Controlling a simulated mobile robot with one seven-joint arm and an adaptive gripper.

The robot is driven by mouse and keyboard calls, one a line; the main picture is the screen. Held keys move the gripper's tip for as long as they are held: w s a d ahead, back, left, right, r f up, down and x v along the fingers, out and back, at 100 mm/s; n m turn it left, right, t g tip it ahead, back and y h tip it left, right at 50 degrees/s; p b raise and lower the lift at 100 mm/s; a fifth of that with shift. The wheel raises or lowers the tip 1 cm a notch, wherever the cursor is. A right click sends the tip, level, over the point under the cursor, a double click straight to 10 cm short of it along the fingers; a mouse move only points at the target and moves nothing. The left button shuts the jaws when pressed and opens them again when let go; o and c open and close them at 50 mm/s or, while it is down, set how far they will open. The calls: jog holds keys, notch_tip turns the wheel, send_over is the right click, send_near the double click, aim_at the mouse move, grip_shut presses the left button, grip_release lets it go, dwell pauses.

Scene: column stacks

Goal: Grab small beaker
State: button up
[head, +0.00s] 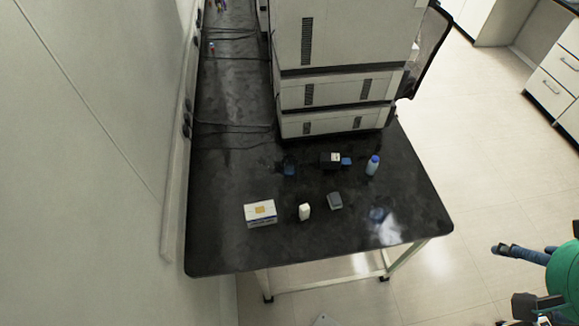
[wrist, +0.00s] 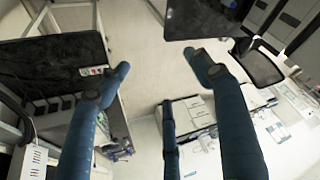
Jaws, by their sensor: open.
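I cannot surely pick out the small beaker. A small dark, bluish, see-through vessel (head: 289,166) stands on the black table, in front of the stacked white instrument, and may be it. My gripper (wrist: 157,67) is open in the wrist view, with its blue fingers spread and nothing between them. In the head view part of my arm and a dark blue finger show at the lower right, off the table's right side and well apart from the vessel. The wrist view does not clearly show the vessel.
On the table (head: 225,245) are a white-and-yellow box (head: 260,213), a small white bottle (head: 304,212), a grey item (head: 335,201), a black box (head: 328,162), a blue item (head: 346,161) and a blue-capped bottle (head: 372,166). The stacked instrument (head: 340,90) fills the back.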

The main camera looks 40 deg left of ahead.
jog(key=w+a+r+g+y+p, duration=0.1)
jog(key=w+a, duration=0.5)
jog(key=w, duration=0.2)
jog(key=w+a+r+g+p, duration=0.1)
jog(key=w+a, duration=0.5)
jog(key=w, duration=0.2)
jog(key=w+a+f+g+p, duration=0.1)
jog(key=w+a+f, duration=0.2)
jog(key=w+a, duration=0.45)
jog(key=w+a+f, duration=0.4)
jog(key=a, duration=0.6)
jog(key=w+a+f+g+p, duration=0.1)
jog(key=a+f, duration=0.5)
jog(key=a, duration=0.3)
jog(key=w+a+f+g, duration=0.1)
jog(key=w+a+f, duration=0.1)
jog(key=a+f, duration=0.65)
jog(key=s+a+f, duration=0.2)
jog(key=a+f, duration=0.6)
jog(key=s+a+f+h+p, duration=0.1)
jog(key=s+a+f, duration=0.2)
jog(key=a+f, duration=0.5)
jog(key=shift+s+a+n+g+p, duration=0.3)
jog(key=shift+a+n, duration=0.1)
jog(key=shift+a, duration=0.35)
jog(key=shift+f, duration=0.1)
